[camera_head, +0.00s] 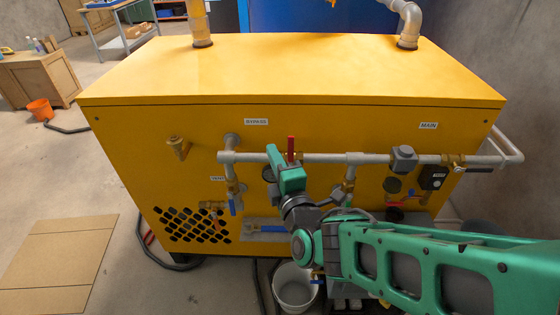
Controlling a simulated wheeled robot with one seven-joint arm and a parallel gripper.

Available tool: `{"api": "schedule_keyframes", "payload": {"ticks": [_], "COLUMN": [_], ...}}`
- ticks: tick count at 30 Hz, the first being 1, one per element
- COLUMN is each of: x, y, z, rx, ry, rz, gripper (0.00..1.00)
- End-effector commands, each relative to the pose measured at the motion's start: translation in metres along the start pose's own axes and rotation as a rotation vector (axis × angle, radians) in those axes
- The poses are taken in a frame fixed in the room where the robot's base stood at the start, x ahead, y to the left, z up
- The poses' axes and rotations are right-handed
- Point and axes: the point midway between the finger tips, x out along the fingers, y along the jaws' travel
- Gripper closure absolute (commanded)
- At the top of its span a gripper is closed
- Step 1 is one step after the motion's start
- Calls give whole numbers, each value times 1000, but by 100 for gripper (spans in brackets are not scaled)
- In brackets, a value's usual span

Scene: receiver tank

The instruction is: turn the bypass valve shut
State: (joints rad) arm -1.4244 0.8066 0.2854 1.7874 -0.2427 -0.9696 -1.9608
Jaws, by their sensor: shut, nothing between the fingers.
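The yellow tank housing (300,75) carries a grey horizontal pipe (325,158) across its front. A white BYPASS label (256,121) is above the pipe's left part. Just right of and below that label, a red lever (291,146) stands upright, crosswise to the pipe; it appears to be the bypass valve's handle. Its valve body is mostly hidden behind my gripper. My green gripper (273,153) is shut and empty, in front of the pipe just left of the red lever. I cannot tell whether it touches the lever.
A MAIN label (428,125) marks the right side. Blue-handled valves (232,206) (272,229) sit below the pipe.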

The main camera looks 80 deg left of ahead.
Motion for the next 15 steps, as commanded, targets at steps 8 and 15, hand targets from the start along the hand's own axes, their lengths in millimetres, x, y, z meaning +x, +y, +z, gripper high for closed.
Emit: {"api": "schedule_keyframes", "payload": {"ticks": [8, 15], "x": [-37, -78], "y": [0, 0], "z": [-7, -7], "rx": [0, 1], "ry": [2, 2], "rz": [-2, 0], "gripper": [100, 100]}}
